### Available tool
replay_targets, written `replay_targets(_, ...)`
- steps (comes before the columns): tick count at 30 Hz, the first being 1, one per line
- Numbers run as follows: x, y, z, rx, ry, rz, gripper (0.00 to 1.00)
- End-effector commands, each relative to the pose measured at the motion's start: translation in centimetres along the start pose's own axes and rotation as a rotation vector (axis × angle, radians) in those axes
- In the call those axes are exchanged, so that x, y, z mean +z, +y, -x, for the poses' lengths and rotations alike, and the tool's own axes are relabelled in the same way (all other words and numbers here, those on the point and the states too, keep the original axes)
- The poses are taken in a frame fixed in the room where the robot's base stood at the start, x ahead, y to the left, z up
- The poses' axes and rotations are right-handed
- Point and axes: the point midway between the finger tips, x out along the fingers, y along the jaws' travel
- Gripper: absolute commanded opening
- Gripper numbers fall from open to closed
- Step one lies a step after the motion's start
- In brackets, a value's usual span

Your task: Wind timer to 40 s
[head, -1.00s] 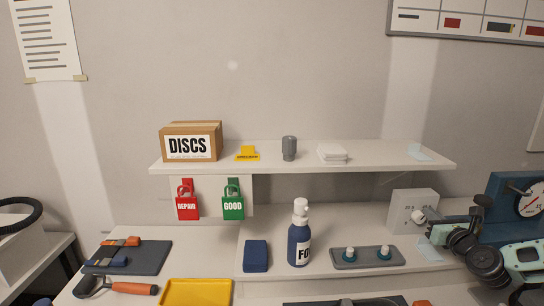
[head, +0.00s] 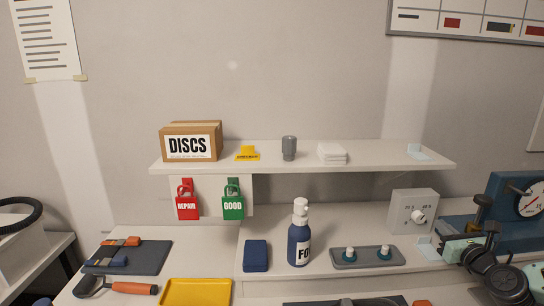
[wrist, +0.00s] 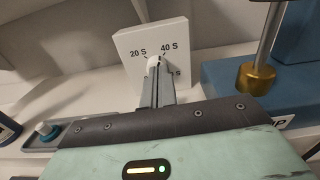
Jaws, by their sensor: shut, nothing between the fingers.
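The timer (head: 402,224) is a pale grey box with a white round knob (head: 418,217), at the right of the bench below the shelf. In the wrist view the timer (wrist: 130,38) shows the marks 20 S and 40 S and part of another mark at lower right. The knob (wrist: 153,60) lies just beyond my fingertips, which partly cover the dial. My gripper (wrist: 158,70) is shut and empty in front of the timer. In the head view my gripper sits right of and below the knob, apart from it. The knob's pointer direction cannot be read.
A blue gauge unit (head: 506,191) stands right of the timer, close to my arm. A grey tray (head: 340,264) with two teal-based knobs and a blue bottle (head: 299,246) lie to the left. The shelf (head: 375,158) runs above. Pale blue notes (head: 419,155) show on shelf and bench.

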Motion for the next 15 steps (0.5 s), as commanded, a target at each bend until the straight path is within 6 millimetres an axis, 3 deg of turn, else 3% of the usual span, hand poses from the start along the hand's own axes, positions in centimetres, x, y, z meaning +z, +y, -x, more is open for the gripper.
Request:
replay_targets(5,-3.4,2.1,0.0,0.047,0.045,0.224,0.0)
replay_targets(9,-5.9,3.5,0.2,0.082,0.076,0.505,0.0)
replay_targets(15,-7.0,4.5,0.3,0.095,0.074,0.914,0.0)
